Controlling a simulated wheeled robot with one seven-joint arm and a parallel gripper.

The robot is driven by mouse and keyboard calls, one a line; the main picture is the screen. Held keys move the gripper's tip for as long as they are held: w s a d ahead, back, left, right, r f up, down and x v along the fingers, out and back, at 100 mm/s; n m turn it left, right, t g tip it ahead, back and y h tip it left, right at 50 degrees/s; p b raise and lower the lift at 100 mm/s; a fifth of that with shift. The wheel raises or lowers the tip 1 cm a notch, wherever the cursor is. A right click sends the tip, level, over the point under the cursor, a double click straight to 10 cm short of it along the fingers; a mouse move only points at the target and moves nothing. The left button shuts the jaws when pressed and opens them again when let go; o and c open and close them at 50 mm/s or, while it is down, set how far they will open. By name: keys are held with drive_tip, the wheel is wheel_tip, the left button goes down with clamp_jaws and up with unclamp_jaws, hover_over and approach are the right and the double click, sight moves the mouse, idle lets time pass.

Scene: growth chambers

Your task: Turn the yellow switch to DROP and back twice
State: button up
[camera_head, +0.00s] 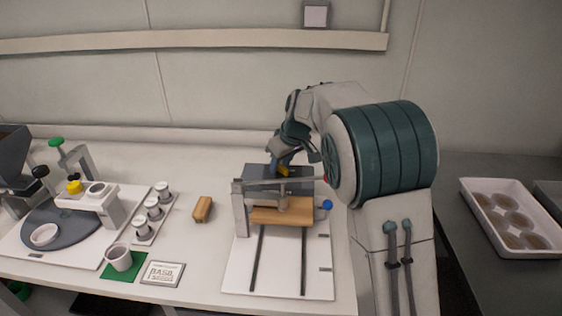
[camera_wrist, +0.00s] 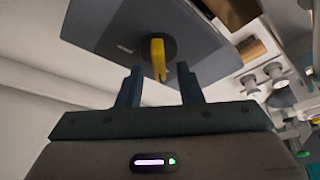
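The yellow switch (camera_wrist: 158,58) is a short lever on a dark round base, set in the face of a grey box (camera_wrist: 110,28). In the head view the grey box (camera_head: 258,174) stands at the back of the white press board, and a bit of yellow (camera_head: 283,171) shows beside my gripper (camera_head: 287,158). In the wrist view my gripper (camera_wrist: 160,72) is open. The lever's near end shows between its two fingertips, with a gap on each side. I cannot read a DROP label.
A press frame (camera_head: 240,208) with a wooden block (camera_head: 278,216) and a blue knob (camera_head: 327,205) stands in front of the box. A wooden piece (camera_head: 203,209), a cup (camera_head: 119,258) and small jars are to the left. A tray (camera_head: 515,240) is at the right.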

clamp_jaws()
drive_tip(key=shift+m, duration=0.4)
drive_tip(key=m+t+h, duration=0.1)
drive_tip(key=m, duration=0.2)
drive_tip(key=shift+m+p, duration=0.4)
drive_tip(key=m+h+p, duration=0.1)
drive_tip(key=m+h, duration=0.1)
drive_tip(key=m, duration=0.2)
drive_tip(key=m+h, duration=0.2)
drive_tip(key=m, duration=0.3)
drive_tip(key=shift+d, duration=0.15)
drive_tip(key=m+g+h+p, duration=0.1)
drive_tip(key=m, duration=0.3)
drive_tip(key=shift+d+m, duration=0.1)
drive_tip(key=shift+m, duration=0.2)
